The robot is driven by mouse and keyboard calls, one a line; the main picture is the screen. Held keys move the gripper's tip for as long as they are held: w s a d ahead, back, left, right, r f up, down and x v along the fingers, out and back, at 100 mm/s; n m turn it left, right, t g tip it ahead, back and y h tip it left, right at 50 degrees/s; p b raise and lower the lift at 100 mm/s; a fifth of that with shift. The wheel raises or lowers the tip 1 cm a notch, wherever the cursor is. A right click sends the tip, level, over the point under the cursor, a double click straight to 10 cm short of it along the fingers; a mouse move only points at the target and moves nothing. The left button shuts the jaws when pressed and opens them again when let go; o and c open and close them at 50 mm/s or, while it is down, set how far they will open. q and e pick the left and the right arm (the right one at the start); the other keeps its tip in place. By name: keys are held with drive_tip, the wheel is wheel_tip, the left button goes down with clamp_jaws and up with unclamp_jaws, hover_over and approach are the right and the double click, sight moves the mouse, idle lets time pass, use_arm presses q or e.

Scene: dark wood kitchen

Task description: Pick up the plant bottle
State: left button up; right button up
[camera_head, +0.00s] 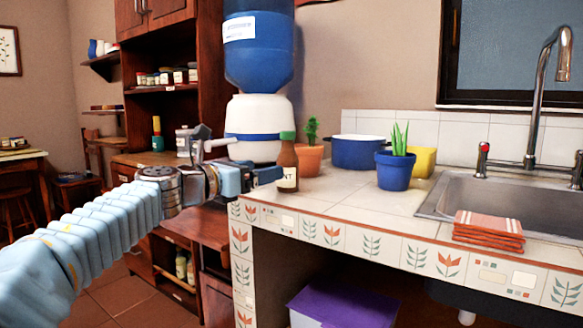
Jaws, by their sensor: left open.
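The plant bottle (289,160) is a brown bottle with a green cap and a pale label partly reading "NT". It stands upright on the tiled counter near its left front corner. My left gripper (266,176) reaches in from the left, open, with its fingertips right beside the bottle's left side at label height. I cannot tell whether they touch it or whether the bottle is between them. My right gripper is not in view.
Behind the bottle stand a terracotta pot with a plant (309,158) and a white and blue water dispenser (258,120). A blue pot (357,152), a blue planter (395,172), folded orange cloths (488,231) and a sink (450,200) lie to the right. The counter's front middle is clear.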

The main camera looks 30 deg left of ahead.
sight(287, 162)
use_arm(q)
drive_tip(key=p+x, duration=0.1)
drive_tip(key=x, duration=0.8)
drive_tip(key=shift+w, duration=0.4)
drive_tip(key=c, duration=1.2)
drive_tip(key=shift+r, duration=0.1)
